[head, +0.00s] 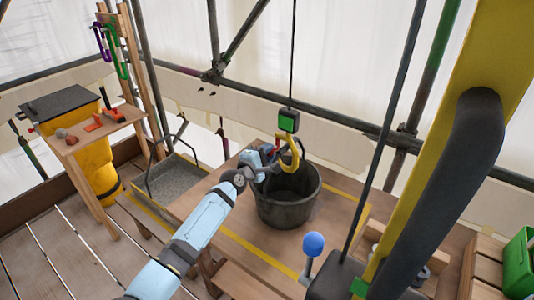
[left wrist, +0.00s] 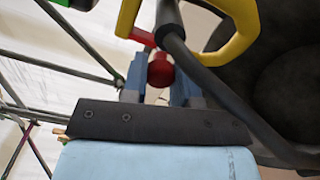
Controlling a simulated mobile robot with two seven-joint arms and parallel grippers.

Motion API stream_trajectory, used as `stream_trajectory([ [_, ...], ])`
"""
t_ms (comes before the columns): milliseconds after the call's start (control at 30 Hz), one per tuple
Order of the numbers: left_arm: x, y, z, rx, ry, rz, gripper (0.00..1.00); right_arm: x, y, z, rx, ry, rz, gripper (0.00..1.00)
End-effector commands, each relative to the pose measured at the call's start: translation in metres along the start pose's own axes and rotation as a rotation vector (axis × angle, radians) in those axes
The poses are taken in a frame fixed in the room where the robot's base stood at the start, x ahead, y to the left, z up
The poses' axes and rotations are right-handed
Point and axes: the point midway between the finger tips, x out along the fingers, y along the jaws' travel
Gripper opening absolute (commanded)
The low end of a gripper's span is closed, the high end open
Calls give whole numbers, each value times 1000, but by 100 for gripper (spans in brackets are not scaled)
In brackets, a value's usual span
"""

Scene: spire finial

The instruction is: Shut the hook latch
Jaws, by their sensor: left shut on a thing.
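The yellow hook (head: 292,157) hangs on a thin cable below a dark block with a green face (head: 288,121), over the black bucket (head: 288,208). Its red latch (head: 277,142) shows on the hook's left side. In the left wrist view, the latch's red knob (left wrist: 160,71) sits between my left gripper's fingers (left wrist: 159,80), which are shut on it. The yellow hook (left wrist: 240,35) and the bucket's dark handle (left wrist: 205,80) are close beside them. I cannot tell whether the latch meets the hook tip. My right gripper is not in view.
The bucket stands on a wooden platform with yellow lines (head: 262,251). A blue-knobbed lever (head: 313,244) stands in front of it. A grey tray (head: 176,178) lies to the left, and a wooden shelf (head: 105,127) holds tools. Scaffold poles stand behind.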

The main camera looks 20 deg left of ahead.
Motion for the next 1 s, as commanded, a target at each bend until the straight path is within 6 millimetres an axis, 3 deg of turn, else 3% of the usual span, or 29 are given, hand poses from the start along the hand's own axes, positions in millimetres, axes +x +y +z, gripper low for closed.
stream_trajectory([
  [300,0,-1,1,-3,-1,-1,3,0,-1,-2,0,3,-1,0],
  [333,0,-1,1,-3,-1,-1,33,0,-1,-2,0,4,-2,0],
  [400,0,-1,1,-3,-1,-1,50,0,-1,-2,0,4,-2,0],
  [433,0,-1,1,-3,-1,-1,52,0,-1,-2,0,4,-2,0],
  [767,-3,-1,0,-2,0,-1,52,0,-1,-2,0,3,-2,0],
  [867,-14,-1,0,-3,-1,-1,52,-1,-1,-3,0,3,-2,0],
  [1000,-42,-2,0,-3,0,-1,52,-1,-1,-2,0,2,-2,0],
])
